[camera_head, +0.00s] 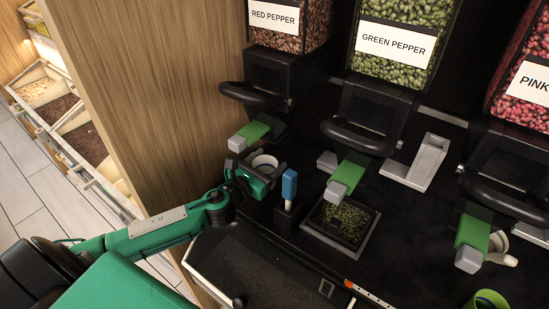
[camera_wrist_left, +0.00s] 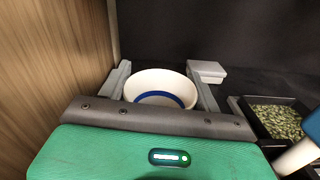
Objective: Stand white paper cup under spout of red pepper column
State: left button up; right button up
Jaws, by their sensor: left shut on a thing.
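The white paper cup (camera_head: 265,161) has a blue band inside, and it also shows in the wrist view (camera_wrist_left: 160,84) with its open mouth up. My left gripper (camera_head: 262,170) is shut on the cup, with one grey finger on each side of it in the wrist view (camera_wrist_left: 162,92). The red pepper column (camera_head: 290,42) stands at the top, labelled RED PEPPER. Its black spout part (camera_head: 266,88) and green-and-grey lever (camera_head: 249,135) are just above the cup in the head view. The gripper hides the cup's lower part, so I cannot tell whether it touches the counter. My right gripper is not in view.
A wooden panel (camera_head: 150,90) rises close on the left. A blue-topped post (camera_head: 289,186) and a tray of green pepper (camera_head: 341,222) stand to the right. The green pepper column (camera_head: 402,45) and pink column (camera_head: 525,95) are further right. A grey block (camera_head: 428,162) stands behind.

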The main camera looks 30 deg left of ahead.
aim_at(273, 162)
pick_arm(q)
jog(key=shift+w, duration=0.35)
jog(key=shift+w+d+r+p, duration=0.1)
jog(key=shift+w+d+p, duration=0.1)
jog(key=shift+w, duration=0.45)
jog(key=shift+w+d+p, duration=0.1)
jog(key=shift+w+p, duration=0.05)
jog(key=shift+w, duration=0.45)
jog(key=shift+w+f, duration=0.15)
jog(key=shift+f, duration=0.75)
jog(key=shift+a, duration=0.1)
jog(key=o, duration=1)
jog(key=shift+f, duration=0.1)
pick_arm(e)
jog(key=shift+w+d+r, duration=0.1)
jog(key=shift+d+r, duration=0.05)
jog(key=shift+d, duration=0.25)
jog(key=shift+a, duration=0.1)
